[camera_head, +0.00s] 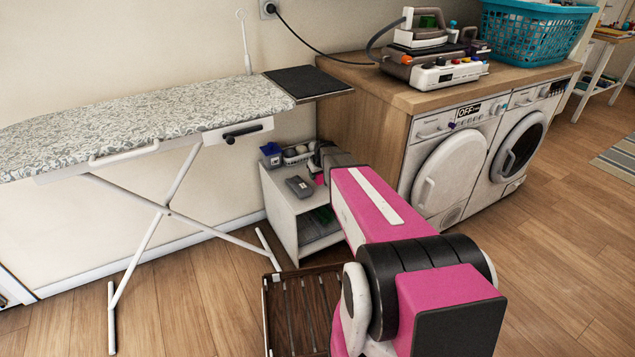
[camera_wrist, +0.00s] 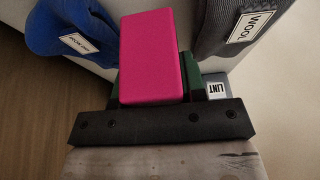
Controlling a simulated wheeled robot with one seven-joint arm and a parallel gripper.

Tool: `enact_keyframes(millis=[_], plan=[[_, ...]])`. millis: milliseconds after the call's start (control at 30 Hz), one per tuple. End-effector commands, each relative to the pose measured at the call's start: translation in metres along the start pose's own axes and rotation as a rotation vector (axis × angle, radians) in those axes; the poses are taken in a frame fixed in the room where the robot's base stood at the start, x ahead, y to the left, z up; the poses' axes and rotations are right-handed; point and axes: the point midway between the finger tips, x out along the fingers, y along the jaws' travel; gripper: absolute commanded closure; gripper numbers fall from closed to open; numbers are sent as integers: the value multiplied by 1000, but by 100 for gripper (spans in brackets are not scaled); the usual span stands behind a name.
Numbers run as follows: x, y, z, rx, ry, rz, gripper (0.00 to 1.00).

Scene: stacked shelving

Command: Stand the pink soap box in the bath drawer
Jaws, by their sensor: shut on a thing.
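The pink soap box (camera_wrist: 150,58) fills the middle of the wrist view, with a broad flat face towards the camera. My gripper (camera_wrist: 155,122) is shut on it; the dark bar of the gripper crosses its lower end. In the head view my gripper (camera_head: 322,158) is over the right side of a small white shelf unit (camera_head: 284,215), and a bit of pink soap box (camera_head: 320,179) shows just below it. I cannot tell whether the box touches the top. No drawer marked bath can be made out; the unit's open front is partly hidden by my arm.
The wrist view shows a blue labelled bag (camera_wrist: 70,28), a grey WOOL bag (camera_wrist: 235,25), a LINT box (camera_wrist: 216,90) and a dark green thing (camera_wrist: 192,78) close around the soap box. An ironing board (camera_head: 150,120) stands left; a slatted brown crate (camera_head: 290,312) sits in front.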

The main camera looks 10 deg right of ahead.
Motion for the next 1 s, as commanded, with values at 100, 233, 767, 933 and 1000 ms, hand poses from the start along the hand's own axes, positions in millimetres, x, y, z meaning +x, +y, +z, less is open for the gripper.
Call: enact_keyframes(millis=[100, 233, 767, 933, 1000], plan=[[3, 4, 3, 1, 0, 0, 92], [13, 4, 6, 0, 1, 0, 92], [40, 4, 18, 0, 1, 1, 92], [41, 4, 18, 0, 1, 0, 51], [41, 4, 18, 0, 1, 0, 51]])
